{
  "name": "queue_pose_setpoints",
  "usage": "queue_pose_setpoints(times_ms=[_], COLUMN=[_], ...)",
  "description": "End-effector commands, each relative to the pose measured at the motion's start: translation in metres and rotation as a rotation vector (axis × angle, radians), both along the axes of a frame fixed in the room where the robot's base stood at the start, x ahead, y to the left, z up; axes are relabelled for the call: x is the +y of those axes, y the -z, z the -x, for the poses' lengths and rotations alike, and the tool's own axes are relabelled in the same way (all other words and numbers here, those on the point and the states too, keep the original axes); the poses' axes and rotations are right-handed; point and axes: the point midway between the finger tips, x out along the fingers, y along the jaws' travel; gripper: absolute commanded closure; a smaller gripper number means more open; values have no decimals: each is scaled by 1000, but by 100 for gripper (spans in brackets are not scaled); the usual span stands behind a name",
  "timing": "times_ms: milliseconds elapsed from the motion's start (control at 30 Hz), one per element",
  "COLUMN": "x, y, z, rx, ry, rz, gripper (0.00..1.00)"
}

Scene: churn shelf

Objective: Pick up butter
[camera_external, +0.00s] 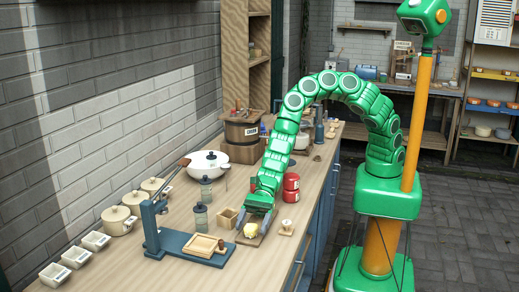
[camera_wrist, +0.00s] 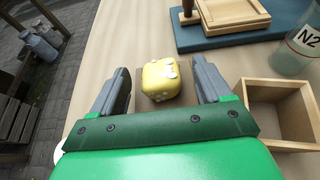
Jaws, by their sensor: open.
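The butter is a small yellow block with pale spots; in the wrist view the butter (camera_wrist: 161,80) lies between the two grey fingers of my gripper (camera_wrist: 161,85), with a gap on each side. In the external view the butter (camera_external: 251,230) rests on a small brown board (camera_external: 249,241) on the wooden counter. My gripper (camera_external: 258,208) reaches down to it from above, open and empty.
An open wooden box (camera_wrist: 281,112) stands close by my gripper, next to a jar labelled N2 (camera_wrist: 297,45). A blue stand (camera_external: 190,243) with a wooden tray (camera_external: 203,244) is on the left. Red canisters (camera_external: 291,187) stand behind, near the arm. Small white tubs (camera_external: 76,257) line the wall.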

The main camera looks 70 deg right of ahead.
Motion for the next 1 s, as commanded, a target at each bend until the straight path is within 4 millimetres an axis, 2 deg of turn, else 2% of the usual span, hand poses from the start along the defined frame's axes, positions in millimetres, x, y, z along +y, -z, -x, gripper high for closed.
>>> queue_pose_setpoints(times_ms=[367, 467, 733, 767, 1000], x=[7, 7, 7, 7, 8], y=[2, 2, 2, 2, 1], z=[0, 0, 0, 0, 0], rx=[0, -1, -1, -1, -1], ry=[0, 0, 0, 0, 0], rz=[-2, -2, -2, -2, -2], gripper=[22, 35, 76, 78, 79])
